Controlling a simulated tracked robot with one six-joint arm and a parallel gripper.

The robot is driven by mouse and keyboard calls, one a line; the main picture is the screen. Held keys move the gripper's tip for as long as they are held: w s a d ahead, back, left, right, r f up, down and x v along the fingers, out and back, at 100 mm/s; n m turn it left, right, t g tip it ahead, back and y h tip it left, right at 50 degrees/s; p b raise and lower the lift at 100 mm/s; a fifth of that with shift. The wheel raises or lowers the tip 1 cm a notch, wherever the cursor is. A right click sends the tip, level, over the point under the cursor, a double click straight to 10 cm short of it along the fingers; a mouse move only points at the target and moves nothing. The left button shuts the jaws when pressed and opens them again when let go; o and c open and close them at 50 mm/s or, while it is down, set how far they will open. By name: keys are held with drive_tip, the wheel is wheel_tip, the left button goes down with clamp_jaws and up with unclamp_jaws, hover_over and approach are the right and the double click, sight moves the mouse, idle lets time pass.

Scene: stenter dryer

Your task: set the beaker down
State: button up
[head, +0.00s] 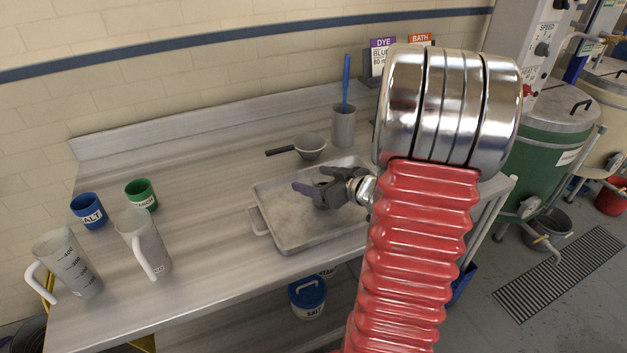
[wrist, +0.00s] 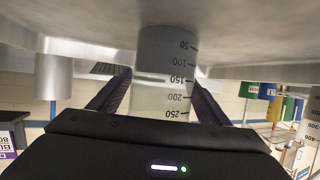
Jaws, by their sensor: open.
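The clear beaker (wrist: 163,72), with dark marks from 50 to 250, stands between my two fingers in the wrist view, which appears upside down. Its base meets the metal tray (wrist: 85,50), seen at the top. My gripper (head: 309,181) is open, low over the tray (head: 283,239) in the head view. A gap shows between each finger and the beaker near the fingertips. In the head view I cannot make out the beaker clearly against the tray and my gripper.
A bowl-like ladle (head: 310,147) and a metal pot (head: 343,128) with a blue rod stand behind the tray. Blue (head: 89,211) and green (head: 142,196) cups and two jugs (head: 68,262) (head: 143,244) stand at left. The bench between them and the tray is clear.

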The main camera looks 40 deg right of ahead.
drive_tip(key=v, duration=1.2)
drive_tip(key=shift+r, duration=0.15)
drive_tip(key=shift+s+a, duration=0.1)
drive_tip(key=shift+s, duration=0.05)
idle(0.7)
